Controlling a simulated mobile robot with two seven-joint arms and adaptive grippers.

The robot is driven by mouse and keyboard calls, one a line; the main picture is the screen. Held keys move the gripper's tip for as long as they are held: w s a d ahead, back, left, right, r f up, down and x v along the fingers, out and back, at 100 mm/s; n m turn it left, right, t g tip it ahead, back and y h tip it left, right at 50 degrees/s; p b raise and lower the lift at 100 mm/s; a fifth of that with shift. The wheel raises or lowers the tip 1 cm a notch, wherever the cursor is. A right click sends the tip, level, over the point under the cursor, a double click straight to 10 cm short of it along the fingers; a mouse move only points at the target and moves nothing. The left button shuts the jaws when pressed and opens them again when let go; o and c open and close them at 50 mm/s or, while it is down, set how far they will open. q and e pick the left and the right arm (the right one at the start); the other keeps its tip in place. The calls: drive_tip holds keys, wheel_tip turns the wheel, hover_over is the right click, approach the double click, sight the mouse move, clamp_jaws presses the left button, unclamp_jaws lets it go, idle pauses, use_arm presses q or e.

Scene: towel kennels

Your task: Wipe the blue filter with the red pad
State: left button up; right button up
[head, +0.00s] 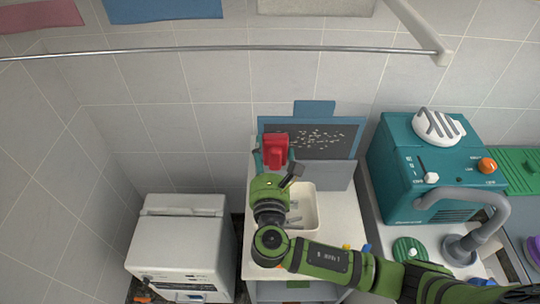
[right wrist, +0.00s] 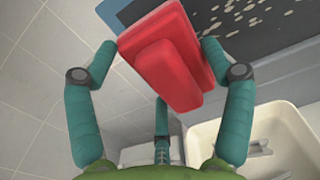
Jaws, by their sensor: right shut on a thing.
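The blue filter (head: 350,149) stands upright at the back of the white counter, a blue frame around a dark panel with pale specks. In the right wrist view its dark speckled panel (right wrist: 250,30) fills the upper right. My right gripper (head: 274,160) is shut on the red pad (head: 275,150), at the left part of the filter. My left gripper is not in view.
A white basin (head: 308,205) sits on the counter in front of the filter, partly behind my right arm. A teal machine (head: 400,160) with a grey hose stands to the right. A white box-shaped appliance (head: 180,245) stands at left. A metal rail (head: 220,49) runs above.

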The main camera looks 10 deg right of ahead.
drive_tip(key=shift+w+d, duration=0.25)
drive_tip(key=shift+w, duration=0.9)
drive_tip(key=shift+d, duration=0.1)
